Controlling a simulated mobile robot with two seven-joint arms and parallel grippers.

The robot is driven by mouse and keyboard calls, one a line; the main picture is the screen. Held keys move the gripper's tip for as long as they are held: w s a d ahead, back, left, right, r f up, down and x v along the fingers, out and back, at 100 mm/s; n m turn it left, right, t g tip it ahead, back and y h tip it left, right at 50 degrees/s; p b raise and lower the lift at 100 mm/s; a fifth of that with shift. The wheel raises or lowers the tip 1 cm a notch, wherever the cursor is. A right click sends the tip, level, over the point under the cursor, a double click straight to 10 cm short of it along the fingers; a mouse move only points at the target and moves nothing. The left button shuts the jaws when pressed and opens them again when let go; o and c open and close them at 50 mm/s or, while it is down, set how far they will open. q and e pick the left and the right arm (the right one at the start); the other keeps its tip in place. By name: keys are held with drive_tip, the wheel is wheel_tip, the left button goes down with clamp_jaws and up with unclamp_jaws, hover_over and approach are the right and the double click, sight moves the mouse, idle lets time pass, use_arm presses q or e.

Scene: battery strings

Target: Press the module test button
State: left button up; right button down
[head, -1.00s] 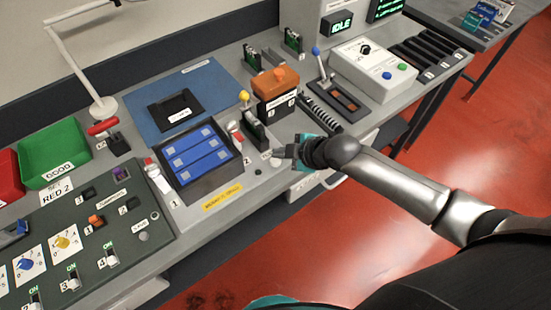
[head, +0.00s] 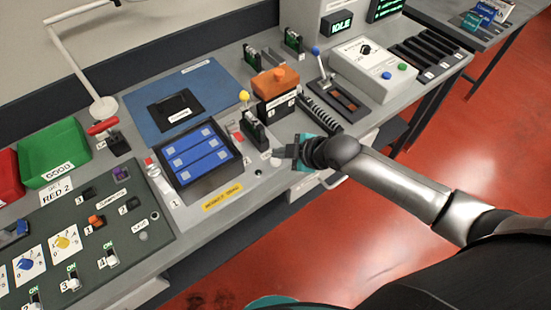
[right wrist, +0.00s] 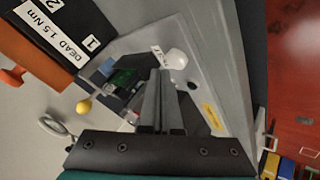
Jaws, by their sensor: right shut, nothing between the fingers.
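A white domed button (right wrist: 176,58) with a small white label beside it shows in the right wrist view, just beyond my fingertips. The label's print is too small to read surely. In the head view a small white round part (head: 275,161) shows by my fingertips at the bench's front edge. My right gripper (head: 281,153) is shut and empty, low over the bench to the right of the black tray (head: 219,176) with blue battery strips (head: 202,147). Its closed fingers also show in the right wrist view (right wrist: 163,78). I cannot tell whether they touch the button. My left gripper is out of view.
A blue-knobbed lever (head: 316,52) and a grey control box (head: 374,68) stand to the right. A switch panel (head: 90,240) lies at left.

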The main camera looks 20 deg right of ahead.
sight(280, 162)
drive_tip(key=shift+f, duration=0.1)
drive_tip(key=shift+f, duration=0.3)
drive_tip(key=shift+f+b, duration=0.5)
drive_tip(key=shift+f, duration=0.05)
idle(0.6)
idle(0.4)
drive_tip(key=shift+r+p, duration=0.95)
drive_tip(key=shift+p, duration=0.05)
drive_tip(key=shift+r, duration=0.1)
wheel_tip(280, 162, up, 5)
drive_tip(key=p, duration=0.5)
